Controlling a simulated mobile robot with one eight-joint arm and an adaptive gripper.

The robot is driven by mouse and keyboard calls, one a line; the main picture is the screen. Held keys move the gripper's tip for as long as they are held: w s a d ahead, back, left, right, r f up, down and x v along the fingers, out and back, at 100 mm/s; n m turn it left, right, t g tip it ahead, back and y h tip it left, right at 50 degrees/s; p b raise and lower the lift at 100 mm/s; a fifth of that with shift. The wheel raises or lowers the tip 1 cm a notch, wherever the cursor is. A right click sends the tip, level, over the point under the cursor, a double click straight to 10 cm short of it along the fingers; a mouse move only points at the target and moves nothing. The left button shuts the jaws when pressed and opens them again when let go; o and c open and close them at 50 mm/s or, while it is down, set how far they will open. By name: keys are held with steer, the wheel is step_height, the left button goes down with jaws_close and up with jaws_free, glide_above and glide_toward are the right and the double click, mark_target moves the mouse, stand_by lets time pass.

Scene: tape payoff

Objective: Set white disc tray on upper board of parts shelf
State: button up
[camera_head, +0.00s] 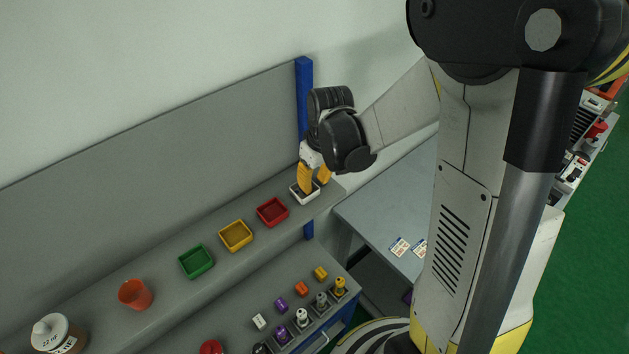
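The white disc tray (299,198) is a small white open box with a dark inside, at the right end of the upper board (165,285) of the parts shelf. It looks level and at the board's surface; whether it fully touches the board is hard to see. My gripper (315,185) points down at the tray from above. Its two yellow fingers are apart, the left one over the tray's inside and the right one at its right side. I see no clear contact between the fingertips and the tray wall.
Red (272,211), yellow (236,235) and green (196,262) trays, an orange cup (135,294) and a white-lidded jar (58,334) line the upper board to the left. A blue post (304,95) stands behind my gripper. Several small parts cover the lower board.

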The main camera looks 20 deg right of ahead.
mark_target(320, 192)
steer(key=shift+r, duration=0.1)
step_height(320, 192, up, 11)
steer(key=s, duration=0.2)
steer(key=s+a+r+m+t, duration=0.1)
steer(key=s+r+m+t, duration=0.2)
steer(key=s, duration=0.8)
step_height(320, 192, up, 3)
steer(key=t, duration=0.2)
steer(key=shift+s+a+f+m+t+h+p, duration=0.2)
steer(key=shift+s+a+m+t+h+p, duration=0.1)
steer(key=shift+s+a+h+p, duration=0.1)
steer(key=shift+w+f, duration=0.1)
steer(key=shift+w, duration=0.05)
step_height(320, 192, down, 31)
steer(key=b, duration=3.1)
